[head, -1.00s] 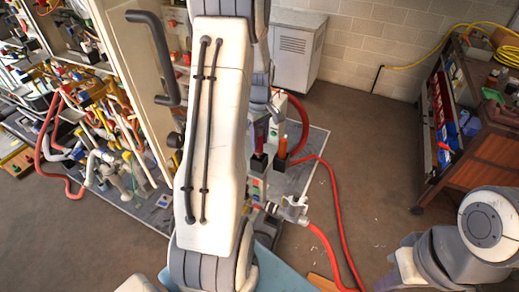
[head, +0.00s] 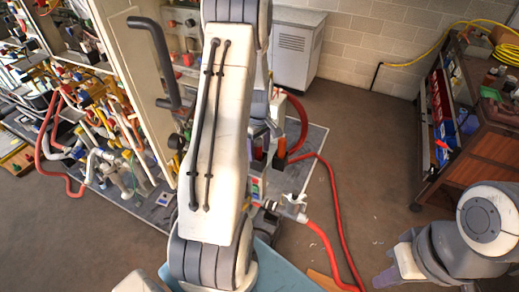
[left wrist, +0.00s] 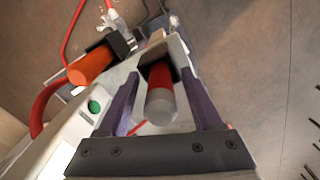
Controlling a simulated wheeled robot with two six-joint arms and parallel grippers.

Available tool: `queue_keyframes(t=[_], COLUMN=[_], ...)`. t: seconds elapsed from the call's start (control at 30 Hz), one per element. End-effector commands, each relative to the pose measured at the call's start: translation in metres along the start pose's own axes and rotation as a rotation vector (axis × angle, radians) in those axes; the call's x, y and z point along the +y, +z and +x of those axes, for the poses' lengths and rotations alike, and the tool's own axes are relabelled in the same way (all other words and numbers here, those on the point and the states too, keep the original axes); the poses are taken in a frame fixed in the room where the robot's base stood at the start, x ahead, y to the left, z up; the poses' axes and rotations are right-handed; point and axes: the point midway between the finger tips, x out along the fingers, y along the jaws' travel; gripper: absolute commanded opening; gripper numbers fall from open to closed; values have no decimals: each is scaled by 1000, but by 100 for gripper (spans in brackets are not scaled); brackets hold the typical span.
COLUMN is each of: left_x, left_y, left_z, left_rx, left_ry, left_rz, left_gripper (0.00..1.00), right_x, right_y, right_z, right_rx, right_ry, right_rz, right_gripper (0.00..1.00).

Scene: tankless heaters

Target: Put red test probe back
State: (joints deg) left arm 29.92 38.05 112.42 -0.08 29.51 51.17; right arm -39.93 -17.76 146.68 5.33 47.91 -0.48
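The red test probe (left wrist: 160,78), red with a grey end, stands in a black holder slot on the pale device in the left wrist view. My left gripper (left wrist: 160,74) has its purple fingers on either side of the probe, with gaps visible between fingers and probe. In the head view my left arm hides most of this gripper and the red probe. An orange-handled probe (left wrist: 92,65) sits in a black holder beside it; it also shows in the head view (head: 281,147). My right gripper (head: 385,277) is at the lower right, only partly visible, away from the device.
A red hose (head: 331,195) runs over the floor beside the device. Shelves with pipes and fittings (head: 100,110) stand at the left. A grey cabinet (head: 297,50) stands at the back, and a wooden workbench (head: 490,140) at the right.

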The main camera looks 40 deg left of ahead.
Motion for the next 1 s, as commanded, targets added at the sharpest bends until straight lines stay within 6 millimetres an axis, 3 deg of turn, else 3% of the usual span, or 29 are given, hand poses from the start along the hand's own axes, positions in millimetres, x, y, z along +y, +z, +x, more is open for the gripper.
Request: queue_keyframes(t=[0.27, 0.7, 1.0], left_x=[1, 1, 0], left_y=[-1, -1, 0], left_z=[-8, -95, -122], left_rx=[3, 4, 1], left_ry=[4, 5, 1], left_rz=[0, 0, 0], left_gripper=[67, 67, 67], right_x=[0, 2, 2], right_y=[0, 1, 2], right_z=[1, 24, 28], right_rx=[0, 0, 0], right_ry=[0, 0, 0], right_rz=[0, 3, 4], right_gripper=[0, 0, 0])
